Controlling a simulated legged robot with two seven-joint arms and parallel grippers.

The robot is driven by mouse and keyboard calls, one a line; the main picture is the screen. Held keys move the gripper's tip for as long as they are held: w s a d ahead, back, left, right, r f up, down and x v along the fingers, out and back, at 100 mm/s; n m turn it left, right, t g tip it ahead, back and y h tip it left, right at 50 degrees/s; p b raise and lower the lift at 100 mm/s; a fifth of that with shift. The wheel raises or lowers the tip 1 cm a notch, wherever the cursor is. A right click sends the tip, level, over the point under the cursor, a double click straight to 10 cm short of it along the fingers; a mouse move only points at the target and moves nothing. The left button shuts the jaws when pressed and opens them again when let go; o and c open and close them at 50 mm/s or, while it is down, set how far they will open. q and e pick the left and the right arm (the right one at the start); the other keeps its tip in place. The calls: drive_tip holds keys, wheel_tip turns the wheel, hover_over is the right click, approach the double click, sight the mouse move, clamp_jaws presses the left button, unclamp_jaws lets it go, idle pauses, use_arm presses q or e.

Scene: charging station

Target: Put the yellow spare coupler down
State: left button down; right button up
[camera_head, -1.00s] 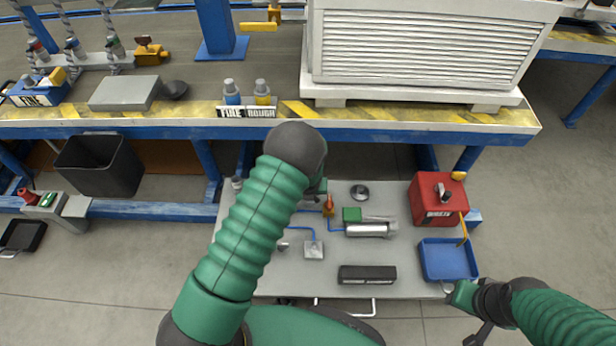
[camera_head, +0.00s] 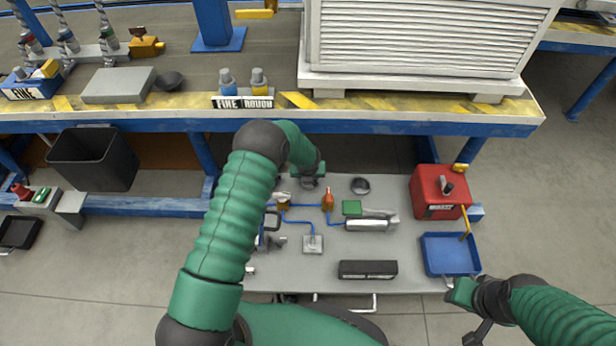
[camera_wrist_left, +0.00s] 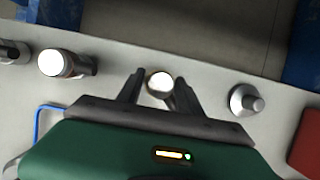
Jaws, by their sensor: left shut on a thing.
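My left gripper (camera_head: 310,184) is over the far edge area of the low grey cart top (camera_head: 300,272). In the left wrist view its fingers (camera_wrist_left: 159,90) are shut on a small round coupler (camera_wrist_left: 159,84) with a bright pale top. I take it for the yellow spare coupler; its yellow colour does not show clearly. It looks upright, and I cannot tell whether its base touches the cart. My right gripper (camera_head: 449,286) is by the cart's front right corner, beside the blue tray (camera_head: 449,256); its jaws are too small to read.
The cart also holds an orange fitting (camera_head: 327,200), a silver cylinder (camera_head: 366,225), a black block (camera_head: 368,269) and a red box (camera_head: 438,193). The workbench edge (camera_head: 400,127) runs just behind the cart.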

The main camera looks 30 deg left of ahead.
use_arm(q)
drive_tip(key=c, duration=0.8)
unclamp_jaws()
drive_tip(key=shift+o, duration=0.2)
drive_tip(key=s+d+r+n+p, duration=0.3)
drive_tip(key=s+r+n, duration=0.35)
drive_tip(key=r, duration=0.45)
drive_tip(key=s+d+r+n+p, duration=0.25)
drive_tip(key=s+r+n, duration=0.45)
drive_tip(key=r, duration=0.5)
drive_tip(key=s+d+r+n+h, duration=0.1)
drive_tip(key=s+d+r+n, duration=0.1)
drive_tip(key=s+n, duration=0.5)
drive_tip(key=s+d+r+n+g+h, duration=0.1)
drive_tip(key=s+d+r+n, duration=0.2)
drive_tip(key=s+n, duration=0.4)
drive_tip(key=r+n+p, duration=0.1)
drive_tip(key=n, duration=0.2)
drive_tip(key=shift+s, duration=0.2)
drive_tip(key=shift+s+d, duration=0.1)
